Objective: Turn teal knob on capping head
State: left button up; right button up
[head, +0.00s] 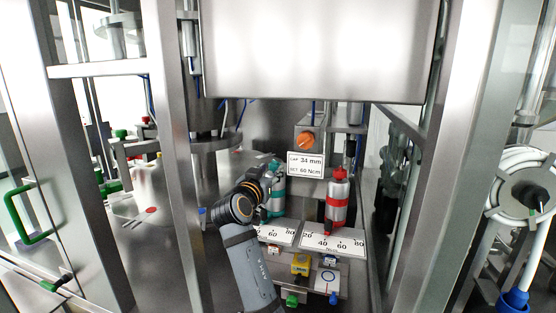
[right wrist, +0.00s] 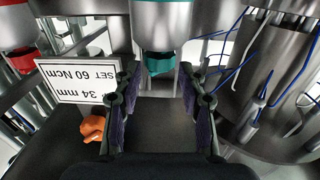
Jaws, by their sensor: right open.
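The teal knob (right wrist: 160,64) sits at the end of a grey cylindrical capping head (right wrist: 161,22) in the right wrist view. In the head view the teal and grey capping head (head: 278,189) is partly hidden behind my right gripper (head: 264,184). My right gripper (right wrist: 159,74) is open, with one dark-padded finger on each side of the knob's line. The knob shows between the fingertips, with a gap on both sides; I cannot tell how deep it lies between them. My left gripper is not in view.
A red-banded capping head (head: 337,198) stands to the right. A sign reading 34 mm, 60 Ncm (head: 306,165) and an orange knob (head: 306,140) are behind. Scale plates (head: 333,240) lie below. Steel posts (head: 176,130) frame the opening; blue tubes (right wrist: 285,85) run beside the gripper.

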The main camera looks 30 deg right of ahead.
aim_at(273, 168)
jog(key=p+x, duration=0.1)
jog(key=x, duration=0.4)
jog(key=shift+s, duration=0.1)
jog(key=p+x, duration=0.1)
jog(key=x, duration=0.1)
jog(key=shift+w+d+f, duration=0.15)
jog(key=shift+w+d, duration=0.1)
jog(key=shift+d, duration=0.1)
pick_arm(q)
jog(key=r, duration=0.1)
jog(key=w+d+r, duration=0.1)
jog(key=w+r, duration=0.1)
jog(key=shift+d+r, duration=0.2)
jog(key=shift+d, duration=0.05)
pick_arm(e)
jog(key=shift+w+d, duration=0.15)
jog(key=shift+w, duration=0.05)
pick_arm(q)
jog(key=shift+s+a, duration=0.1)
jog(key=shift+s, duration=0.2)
pick_arm(e)
jog(key=shift+d+f, duration=0.1)
jog(key=shift+c, duration=0.4)
jog(key=c, duration=0.7)
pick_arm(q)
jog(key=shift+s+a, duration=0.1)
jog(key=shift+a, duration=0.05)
pick_arm(e)
jog(key=shift+w, duration=0.1)
grip_shut()
